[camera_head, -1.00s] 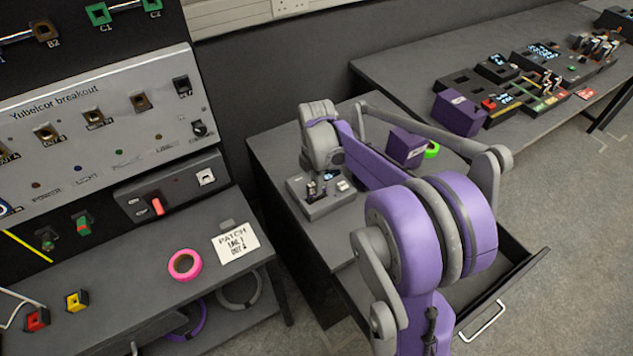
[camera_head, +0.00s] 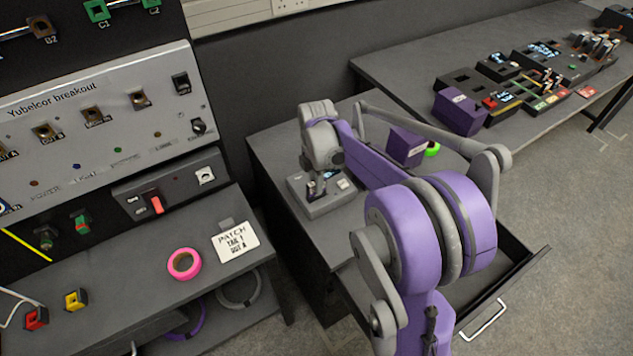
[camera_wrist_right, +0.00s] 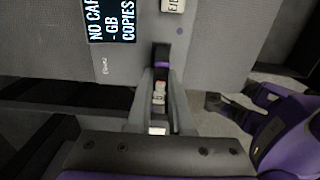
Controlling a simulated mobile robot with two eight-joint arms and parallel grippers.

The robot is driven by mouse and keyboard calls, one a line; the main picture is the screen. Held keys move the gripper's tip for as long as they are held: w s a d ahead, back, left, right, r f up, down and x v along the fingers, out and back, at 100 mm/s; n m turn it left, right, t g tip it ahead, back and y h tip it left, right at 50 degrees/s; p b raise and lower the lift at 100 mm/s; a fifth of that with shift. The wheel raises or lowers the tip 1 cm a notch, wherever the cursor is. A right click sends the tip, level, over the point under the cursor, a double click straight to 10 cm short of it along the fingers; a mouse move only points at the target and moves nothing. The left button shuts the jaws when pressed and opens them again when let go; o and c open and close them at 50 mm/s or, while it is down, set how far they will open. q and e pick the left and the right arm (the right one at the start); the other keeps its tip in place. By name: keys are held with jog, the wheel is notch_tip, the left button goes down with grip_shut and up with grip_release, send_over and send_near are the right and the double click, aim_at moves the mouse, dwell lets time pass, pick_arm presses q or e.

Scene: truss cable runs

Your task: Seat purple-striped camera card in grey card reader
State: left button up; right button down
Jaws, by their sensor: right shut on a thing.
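The grey card reader (camera_head: 325,204) is a low box on the grey cabinet top, partly covered by my right arm. In the right wrist view the reader (camera_wrist_right: 218,50) fills the top, with a lit display (camera_wrist_right: 108,20) reading "NO CAR", "-GB", "COPIES". A dark slot with a purple band (camera_wrist_right: 162,63) is straight ahead of my fingers. My right gripper (camera_wrist_right: 160,98) is shut on the camera card (camera_wrist_right: 159,88), whose pale and reddish face shows between the fingers. I cannot tell whether its front end is inside the slot. In the head view my right gripper (camera_head: 314,184) is over the reader. My left gripper is out of view.
A purple box (camera_head: 406,147) and green tape roll (camera_head: 432,150) stand behind my right arm. An open drawer (camera_head: 510,285) juts from the cabinet. The breakout panel (camera_head: 100,110) and a shelf with pink tape (camera_head: 184,264) are at left. Several devices stand on the far bench (camera_head: 400,75).

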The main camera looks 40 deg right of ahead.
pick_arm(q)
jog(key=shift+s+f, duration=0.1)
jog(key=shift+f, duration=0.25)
pick_arm(e)
jog(key=shift+f, duration=0.4)
jog(key=shift+c, duration=2.1)
grip_release()
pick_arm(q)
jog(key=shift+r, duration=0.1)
pick_arm(e)
jog(key=shift+r, duration=0.1)
jog(key=shift+r+p, duration=1.7)
jog(key=shift+r, duration=2.05)
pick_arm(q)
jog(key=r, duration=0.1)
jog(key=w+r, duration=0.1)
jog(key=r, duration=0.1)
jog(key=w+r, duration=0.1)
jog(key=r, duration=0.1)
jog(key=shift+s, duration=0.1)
